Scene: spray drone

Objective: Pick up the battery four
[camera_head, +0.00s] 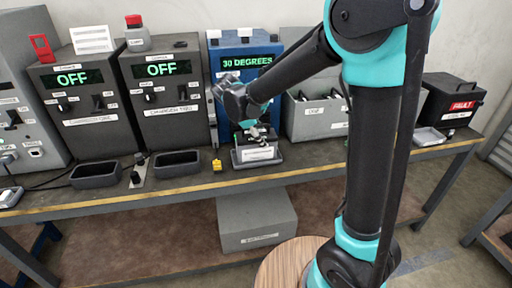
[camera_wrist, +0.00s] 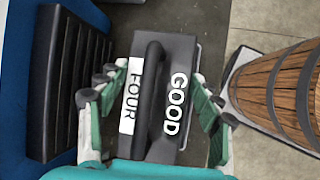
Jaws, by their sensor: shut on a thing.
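Battery four (camera_wrist: 187,58) is a dark block with a black top handle, a white "FOUR" label and the word "GOOD". In the wrist view it sits between the fingers of my gripper (camera_wrist: 150,102), which is shut on it. The fingers lie along its left and right sides. In the head view my gripper (camera_head: 254,132) is low over the bench, in front of the blue "30 DEGREES" machine (camera_head: 225,62). A labelled grey piece (camera_head: 257,153) shows just below the fingers. I cannot tell whether the battery is clear of the surface under it.
Two dark machines reading "OFF" (camera_head: 72,78) stand to the left, with black trays (camera_head: 97,174) before them. A grey divided box (camera_head: 316,120) is close on the right. A black "FAULT" box (camera_head: 447,101) is farther right. A wooden barrel (camera_wrist: 285,88) shows in the wrist view.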

